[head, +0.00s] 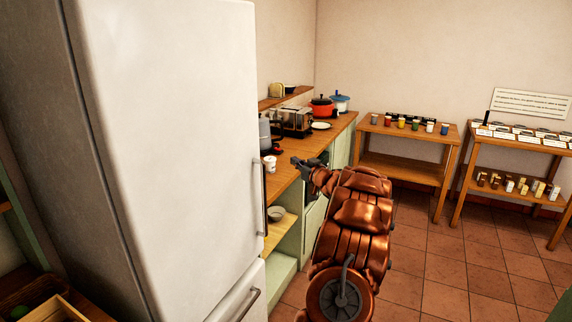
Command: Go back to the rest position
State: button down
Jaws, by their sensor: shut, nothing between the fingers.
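My arm stretches from the bottom middle of the head view towards the counter. My gripper (299,162) is at its far end, small in the picture, beside the edge of the wooden counter (285,178). It is shut and holds nothing. A white cup (270,163) stands upright on the counter just left of my gripper, apart from it as far as I can see.
A white fridge (170,140) fills the left. Wooden shelves (405,170) with several coloured cups stand at the back. Tiled floor (450,270) is clear at right.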

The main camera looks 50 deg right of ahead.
jog(key=shift+s+d, duration=0.15)
jog(key=shift+s, duration=0.35)
